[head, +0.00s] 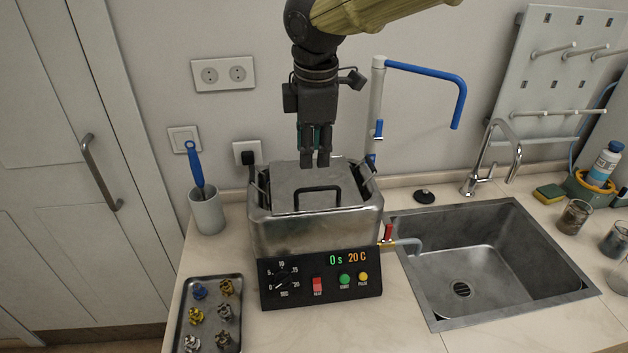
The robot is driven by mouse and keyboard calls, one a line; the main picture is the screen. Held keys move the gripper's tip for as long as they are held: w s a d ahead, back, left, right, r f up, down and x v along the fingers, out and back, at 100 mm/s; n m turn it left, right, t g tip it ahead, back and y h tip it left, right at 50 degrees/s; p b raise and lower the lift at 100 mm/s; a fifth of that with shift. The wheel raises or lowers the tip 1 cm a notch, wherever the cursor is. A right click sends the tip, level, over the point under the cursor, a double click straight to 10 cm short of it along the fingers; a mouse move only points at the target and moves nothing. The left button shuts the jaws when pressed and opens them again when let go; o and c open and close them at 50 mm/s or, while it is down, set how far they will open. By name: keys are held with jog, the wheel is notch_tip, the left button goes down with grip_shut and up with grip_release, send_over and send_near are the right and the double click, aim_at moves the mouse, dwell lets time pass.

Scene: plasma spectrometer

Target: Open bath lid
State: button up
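The bath (300,238) is a steel box with a black control panel (320,278) in front, reading "0 s" and "20 C". Its grey lid (296,178) lies on top, with a black bar handle (317,190) near the front edge. Side handles stand at both ends of the bath. My gripper (317,163) points down over the back part of the lid, behind the handle. Its two fingers look close together with a narrow gap between them. Nothing shows between the fingers. I cannot tell whether the tips touch the lid.
A steel sink (470,268) with a faucet is at the right. A tray (238,318) of small metal parts is at the front left. A grey cup (207,214) holds a blue-handled brush. A blue-armed stand (376,100) rises behind the bath.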

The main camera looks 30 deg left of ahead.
aim_at(312, 188)
jog(key=f, duration=0.3)
jog(key=w+a+f+p, duration=0.1)
jog(key=f, duration=0.2)
jog(key=f+p, duration=0.1)
jog(key=f, duration=0.2)
jog(key=shift+w+a+f, duration=0.1)
jog(key=shift+w+a, duration=0.05)
jog(key=shift+w, duration=0.1)
grip_shut()
